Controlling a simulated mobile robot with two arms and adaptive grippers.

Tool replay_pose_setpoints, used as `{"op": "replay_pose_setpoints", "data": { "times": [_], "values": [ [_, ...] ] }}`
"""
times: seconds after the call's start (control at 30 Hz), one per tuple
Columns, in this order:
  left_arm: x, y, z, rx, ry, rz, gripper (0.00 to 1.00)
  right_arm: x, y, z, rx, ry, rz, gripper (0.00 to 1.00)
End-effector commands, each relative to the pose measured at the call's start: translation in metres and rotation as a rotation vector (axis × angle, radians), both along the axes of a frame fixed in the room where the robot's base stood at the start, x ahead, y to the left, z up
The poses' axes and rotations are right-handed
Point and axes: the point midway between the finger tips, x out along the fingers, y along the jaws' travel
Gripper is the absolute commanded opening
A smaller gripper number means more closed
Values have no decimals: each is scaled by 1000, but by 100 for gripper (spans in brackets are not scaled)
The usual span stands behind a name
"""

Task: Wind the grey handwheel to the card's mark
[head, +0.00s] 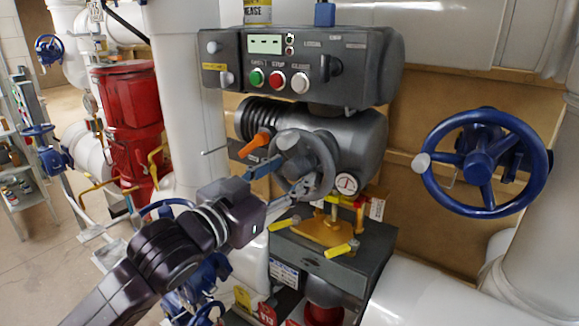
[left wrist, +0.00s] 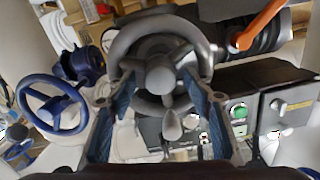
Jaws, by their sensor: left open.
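The grey handwheel (head: 325,165) sits on the front of the dark grey actuator (head: 355,135). In the left wrist view the handwheel (left wrist: 160,75) fills the upper middle, with its round hub and a small grey knob (left wrist: 172,126) on the rim. My left gripper (head: 283,180) is open at the wheel's lower left. In the left wrist view its blue-padded fingers (left wrist: 157,95) stand apart, one on each side of the wheel. I cannot tell whether they touch the rim. A small white card (head: 377,208) hangs right of the actuator; its mark is too small to read. My right gripper is out of view.
An orange lever (head: 256,143) sticks out just left of the wheel. A control box (head: 300,65) with buttons is above, and a round gauge (head: 346,184) is at lower right. Yellow-handled levers (head: 342,249) sit below. A large blue handwheel (head: 485,160) stands at right.

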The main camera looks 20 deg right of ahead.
Motion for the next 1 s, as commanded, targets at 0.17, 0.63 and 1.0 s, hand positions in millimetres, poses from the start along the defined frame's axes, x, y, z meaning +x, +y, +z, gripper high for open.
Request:
{"op": "replay_pose_setpoints", "data": {
  "times": [0.17,0.63,1.0],
  "values": [
    [5,-6,0,2,-1,0,47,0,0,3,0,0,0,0],
    [5,-6,-1,1,0,0,19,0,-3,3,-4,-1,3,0],
    [5,-6,-1,1,1,0,0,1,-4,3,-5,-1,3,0]
  ]
}}
